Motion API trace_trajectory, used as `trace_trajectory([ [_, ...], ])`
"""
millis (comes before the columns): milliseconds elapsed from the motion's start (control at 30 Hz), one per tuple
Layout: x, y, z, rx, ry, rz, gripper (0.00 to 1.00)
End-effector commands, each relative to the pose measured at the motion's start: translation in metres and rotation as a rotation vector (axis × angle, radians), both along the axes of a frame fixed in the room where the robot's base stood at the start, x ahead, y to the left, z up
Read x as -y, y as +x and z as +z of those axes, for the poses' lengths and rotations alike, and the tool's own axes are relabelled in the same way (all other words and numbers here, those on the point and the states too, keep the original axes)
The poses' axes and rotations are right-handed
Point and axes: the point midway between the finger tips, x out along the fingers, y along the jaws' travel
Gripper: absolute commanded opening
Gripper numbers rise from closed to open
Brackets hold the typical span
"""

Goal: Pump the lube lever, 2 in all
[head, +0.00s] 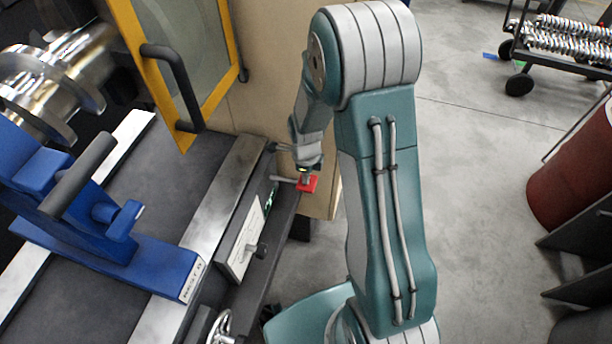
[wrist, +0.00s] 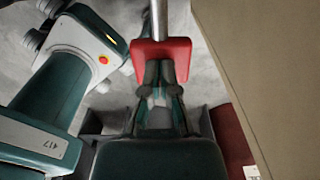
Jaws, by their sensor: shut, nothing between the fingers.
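The lube lever is a grey rod with a red block-like handle (head: 309,185) at its end, sticking out to the right from the side of the machine. In the wrist view the red handle (wrist: 160,47) is at the top middle, with its rod running up out of the picture. My gripper (head: 306,174) is right at the handle, over its top in the head view. In the wrist view my gripper's dark fingertips (wrist: 159,72) are close together and overlap the lower part of the handle. They are shut with nothing between them. I cannot tell whether they touch the handle.
The machine bed with a blue tool carriage (head: 110,240) and a yellow-framed guard door (head: 185,50) lies to the left. A tan panel (head: 270,100) stands just behind the lever. A red barrel (head: 580,165) is at right. Grey floor (head: 480,200) is clear between.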

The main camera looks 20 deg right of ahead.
Motion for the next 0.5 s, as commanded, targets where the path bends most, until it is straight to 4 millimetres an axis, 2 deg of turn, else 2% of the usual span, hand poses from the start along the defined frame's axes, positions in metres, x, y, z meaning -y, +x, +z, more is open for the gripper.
trace_trajectory([
  [167, 0.001, -0.001, -0.002, -0.001, 0.000, 0.000, 0.00],
  [500, 0.008, -0.006, -0.045, -0.004, 0.000, 0.000, 0.00],
])
